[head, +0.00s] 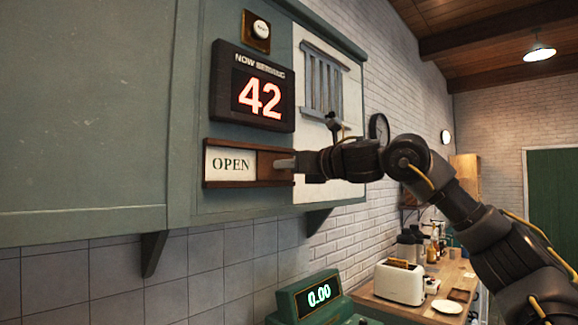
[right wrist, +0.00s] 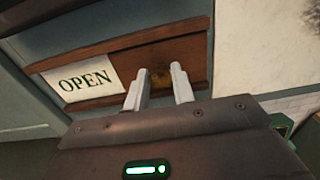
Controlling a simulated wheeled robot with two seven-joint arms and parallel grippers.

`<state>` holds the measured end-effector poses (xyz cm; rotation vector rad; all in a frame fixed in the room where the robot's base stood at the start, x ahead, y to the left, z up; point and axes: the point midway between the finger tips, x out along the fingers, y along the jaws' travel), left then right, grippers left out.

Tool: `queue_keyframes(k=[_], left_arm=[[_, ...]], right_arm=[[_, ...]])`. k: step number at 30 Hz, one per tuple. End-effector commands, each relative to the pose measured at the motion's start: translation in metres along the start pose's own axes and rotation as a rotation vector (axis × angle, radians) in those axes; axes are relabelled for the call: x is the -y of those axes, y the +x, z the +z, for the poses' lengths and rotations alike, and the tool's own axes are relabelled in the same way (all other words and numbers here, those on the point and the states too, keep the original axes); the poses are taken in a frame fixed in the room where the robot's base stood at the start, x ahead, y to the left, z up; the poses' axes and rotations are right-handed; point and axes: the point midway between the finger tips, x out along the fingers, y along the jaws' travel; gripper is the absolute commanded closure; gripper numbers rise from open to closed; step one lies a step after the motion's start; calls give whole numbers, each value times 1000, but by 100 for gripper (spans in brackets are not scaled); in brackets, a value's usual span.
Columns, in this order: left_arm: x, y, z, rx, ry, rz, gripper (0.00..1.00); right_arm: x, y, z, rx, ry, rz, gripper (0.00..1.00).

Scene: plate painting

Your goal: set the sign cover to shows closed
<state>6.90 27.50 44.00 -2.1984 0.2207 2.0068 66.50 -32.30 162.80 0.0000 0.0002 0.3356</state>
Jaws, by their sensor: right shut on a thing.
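The sign (head: 230,164) is a wooden-framed board on the green cabinet wall, with the word OPEN showing on its white left part. The sign cover (head: 264,166) is a brown wooden panel over the right part and hides what lies under it. In the right wrist view the sign (right wrist: 86,79) reads OPEN, and the cover (right wrist: 142,60) has a small brass knob (right wrist: 160,77) between the fingers. My right gripper (head: 284,163) is shut on the knob at the cover's right part. My left gripper is not in view.
A counter display reading 42 (head: 252,90) hangs just above the sign. A round button (head: 260,29) sits higher up. A grey barred panel (head: 323,82) is to the right. Below are a green register (head: 312,299) and a toaster (head: 399,283) on the counter.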

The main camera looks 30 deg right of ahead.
Motion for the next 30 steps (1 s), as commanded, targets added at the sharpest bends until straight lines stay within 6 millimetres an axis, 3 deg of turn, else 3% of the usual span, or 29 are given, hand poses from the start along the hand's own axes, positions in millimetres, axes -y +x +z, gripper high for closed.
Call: queue_keyframes(k=[7, 16, 21, 30], left_arm=[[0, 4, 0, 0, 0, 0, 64], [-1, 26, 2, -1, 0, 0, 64], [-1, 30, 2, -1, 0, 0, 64], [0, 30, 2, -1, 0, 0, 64]], right_arm=[[-11, 1, -1, 1, -3, 3, 100], [-94, 1, -3, -1, -5, 7, 100], [-125, 1, -2, -1, -2, 3, 100], [-134, 0, 0, -1, -1, 3, 100]])
